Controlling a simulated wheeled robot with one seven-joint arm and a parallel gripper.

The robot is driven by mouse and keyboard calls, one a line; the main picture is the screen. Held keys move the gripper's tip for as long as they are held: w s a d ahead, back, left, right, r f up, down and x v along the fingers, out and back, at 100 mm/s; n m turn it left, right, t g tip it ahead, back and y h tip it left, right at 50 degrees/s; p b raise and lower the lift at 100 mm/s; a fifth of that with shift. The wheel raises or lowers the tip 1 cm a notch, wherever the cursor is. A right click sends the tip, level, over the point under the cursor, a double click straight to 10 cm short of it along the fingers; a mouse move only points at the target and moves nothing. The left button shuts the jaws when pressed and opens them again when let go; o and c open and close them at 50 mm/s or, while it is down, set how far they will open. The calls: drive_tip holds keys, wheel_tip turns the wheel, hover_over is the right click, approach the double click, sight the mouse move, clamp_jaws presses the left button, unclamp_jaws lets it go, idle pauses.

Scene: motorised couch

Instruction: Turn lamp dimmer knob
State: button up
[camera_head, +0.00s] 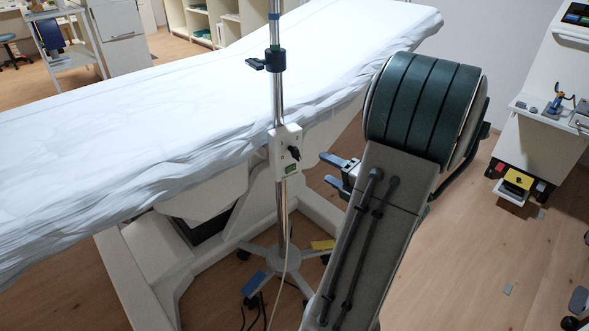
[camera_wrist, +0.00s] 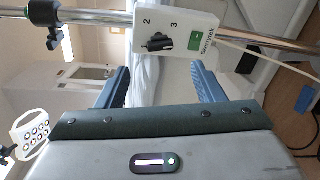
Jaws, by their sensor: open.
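The white dimmer box (camera_head: 279,160) is mounted on a chrome pole beside the couch. Its black knob (camera_head: 294,153) sticks out on the side toward my gripper, above a green switch or label (camera_head: 291,169). My gripper (camera_head: 328,170) is open and empty, to the right of the box and apart from it. In the wrist view the box (camera_wrist: 190,18) appears turned sideways, with the numbers 2 and 3 by the knob (camera_wrist: 158,42) and a green part (camera_wrist: 196,41). The knob lies beyond the gap between the two blue-grey fingers (camera_wrist: 160,86), not touched by either.
The couch (camera_head: 170,110) with a white sheet stands behind the pole. A black clamp (camera_head: 267,61) sits higher on the chrome pole (camera_head: 277,95). The pole's wheeled base (camera_head: 284,258) and a cable are below. A white cabinet (camera_head: 545,145) stands at right, with open floor before it.

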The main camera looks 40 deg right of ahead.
sight(299, 156)
drive_tip(key=shift+n+t+y, duration=0.3)
drive_tip(key=shift+n+y, duration=0.1)
drive_tip(key=w, duration=0.4)
drive_tip(key=w+a+f+b, duration=0.1)
drive_tip(key=w, duration=0.3)
drive_tip(key=w+b, duration=0.1)
drive_tip(key=w, duration=0.3)
drive_tip(key=shift+w+a+f, duration=0.2)
drive_tip(key=shift+f, duration=0.05)
drive_tip(key=c, duration=1)
